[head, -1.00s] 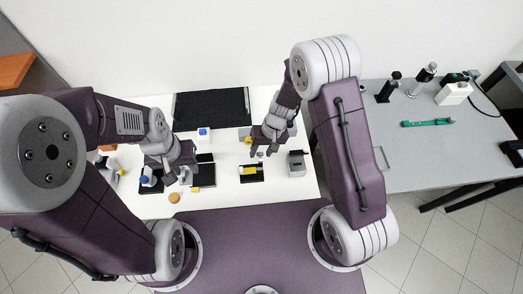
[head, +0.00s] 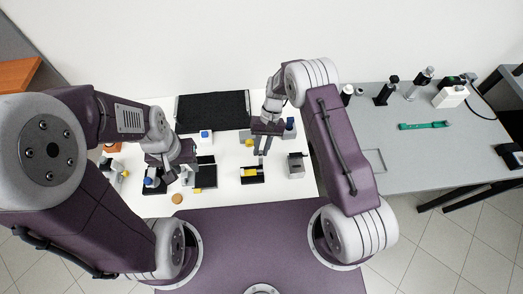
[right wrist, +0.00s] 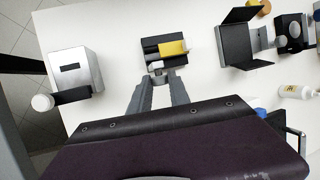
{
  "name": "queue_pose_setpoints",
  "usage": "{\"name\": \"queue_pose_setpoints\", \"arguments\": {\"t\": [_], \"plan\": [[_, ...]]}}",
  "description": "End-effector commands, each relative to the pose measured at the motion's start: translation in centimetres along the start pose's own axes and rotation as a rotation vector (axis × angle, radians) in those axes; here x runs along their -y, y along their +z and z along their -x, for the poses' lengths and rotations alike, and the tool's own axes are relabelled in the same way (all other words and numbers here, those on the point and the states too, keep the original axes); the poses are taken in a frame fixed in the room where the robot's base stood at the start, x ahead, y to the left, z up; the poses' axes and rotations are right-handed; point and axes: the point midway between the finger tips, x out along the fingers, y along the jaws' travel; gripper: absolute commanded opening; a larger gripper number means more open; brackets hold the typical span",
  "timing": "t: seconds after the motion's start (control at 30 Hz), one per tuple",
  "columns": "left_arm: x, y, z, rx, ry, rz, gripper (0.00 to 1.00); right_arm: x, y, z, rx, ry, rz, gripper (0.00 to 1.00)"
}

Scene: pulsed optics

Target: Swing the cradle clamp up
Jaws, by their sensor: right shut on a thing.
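The cradle (head: 252,180) is a small black holder on the white table, with a yellow piece (head: 249,171) lying in it. In the right wrist view the cradle (right wrist: 150,50) and yellow piece (right wrist: 174,48) show just beyond my fingertips. A small pale clamp tab (right wrist: 155,66) sits at the cradle's near edge. My right gripper (head: 260,154) is behind the cradle in the head view; in the right wrist view its fingers (right wrist: 158,77) are shut on the tab. My left gripper (head: 186,177) hangs at the left near black fixtures; its jaws are too small to judge.
A grey box (head: 296,168) stands right of the cradle. A black open fixture (head: 205,178) lies to its left, and a black mat (head: 212,108) lies at the back. A grey side table (head: 440,150) holds a green tool (head: 424,126).

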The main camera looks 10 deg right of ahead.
Motion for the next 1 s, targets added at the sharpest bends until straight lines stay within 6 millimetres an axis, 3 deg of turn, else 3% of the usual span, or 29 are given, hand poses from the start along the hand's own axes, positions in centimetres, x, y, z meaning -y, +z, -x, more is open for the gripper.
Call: {"name": "queue_pose_setpoints", "arguments": {"t": [0.1,0.3,0.87,0.9,0.97,1.0], "plan": [[0.0,0.2,-2.1,0.0,0.0,0.0,0.36,-0.3,-1.0,-0.7,0.055,-0.006,-0.016,0.0],[0.1,0.4,-3.9,0.0,0.0,0.0,0.36,-0.3,-1.4,-0.6,0.131,-0.012,-0.033,0.0],[0.1,0.5,-4.4,0.0,0.0,0.0,0.36,-0.2,-1.4,-0.3,0.17,-0.016,-0.043,0.0],[0.1,0.5,-4.4,0.0,0.0,0.0,0.36,-0.2,-1.4,-0.3,0.169,-0.016,-0.043,0.28],[0.1,0.5,-4.4,0.0,0.0,0.0,0.36,-0.2,-1.4,-0.3,0.169,-0.016,-0.043,0.45],[0.1,0.5,-4.4,0.0,0.0,0.0,0.36,-0.2,-1.4,-0.3,0.17,-0.016,-0.043,0.45]]}}
